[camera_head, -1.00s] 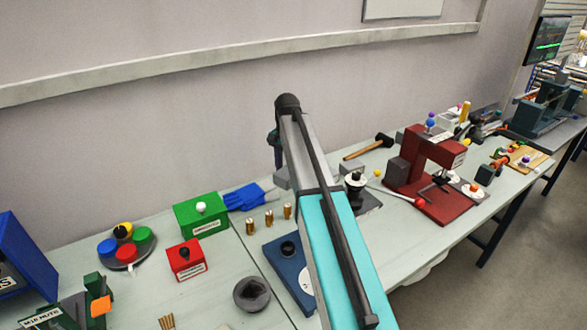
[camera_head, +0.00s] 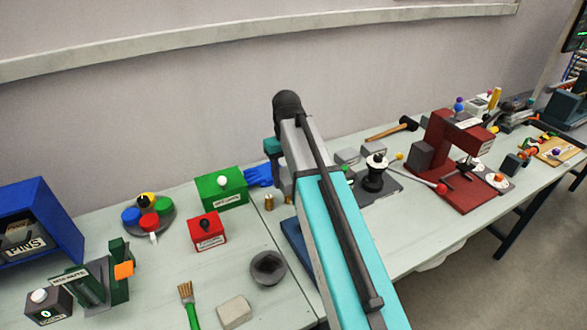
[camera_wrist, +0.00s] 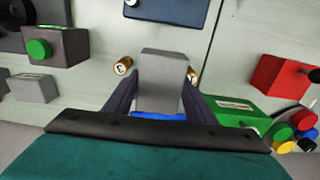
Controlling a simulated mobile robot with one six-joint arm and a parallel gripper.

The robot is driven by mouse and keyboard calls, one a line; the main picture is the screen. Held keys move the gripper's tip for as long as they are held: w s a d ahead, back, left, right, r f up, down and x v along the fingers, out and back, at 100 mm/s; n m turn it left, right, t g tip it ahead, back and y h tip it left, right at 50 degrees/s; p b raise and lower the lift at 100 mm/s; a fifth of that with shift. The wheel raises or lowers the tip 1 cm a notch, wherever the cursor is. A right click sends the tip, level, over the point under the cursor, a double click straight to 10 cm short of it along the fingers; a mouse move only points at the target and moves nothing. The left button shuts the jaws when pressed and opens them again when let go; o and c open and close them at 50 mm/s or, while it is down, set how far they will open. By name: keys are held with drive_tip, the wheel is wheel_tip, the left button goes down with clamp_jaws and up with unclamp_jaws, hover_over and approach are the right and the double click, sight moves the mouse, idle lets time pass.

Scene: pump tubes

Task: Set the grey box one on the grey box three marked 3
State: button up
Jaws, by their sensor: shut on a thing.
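In the wrist view my gripper (camera_wrist: 160,88) is shut on a plain grey box (camera_wrist: 160,70), with one dark finger on each side of it. No number shows on the held box. Another grey box (camera_wrist: 33,88) with a green-edged label sits at the left of the wrist view, apart from the held one; its marking is too small to read. In the head view two grey boxes (camera_head: 347,157) (camera_head: 373,147) stand on the bench right of my arm. I cannot tell which is marked 3. My gripper is hidden behind my arm there.
A green box (camera_head: 222,188) and a red box (camera_head: 207,231) stand left of my arm. Brass fittings (camera_wrist: 123,65) flank the held box in the wrist view. A black-and-white pump part (camera_head: 375,172) and a red press (camera_head: 445,160) stand to the right.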

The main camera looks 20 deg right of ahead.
sight(283, 181)
drive_tip(key=s+a+n, duration=0.2)
drive_tip(key=n, duration=0.1)
drive_tip(key=shift+s+f+n, duration=0.15)
drive_tip(key=shift+s+n, duration=0.1)
drive_tip(key=shift+n, duration=0.05)
idle(0.3)
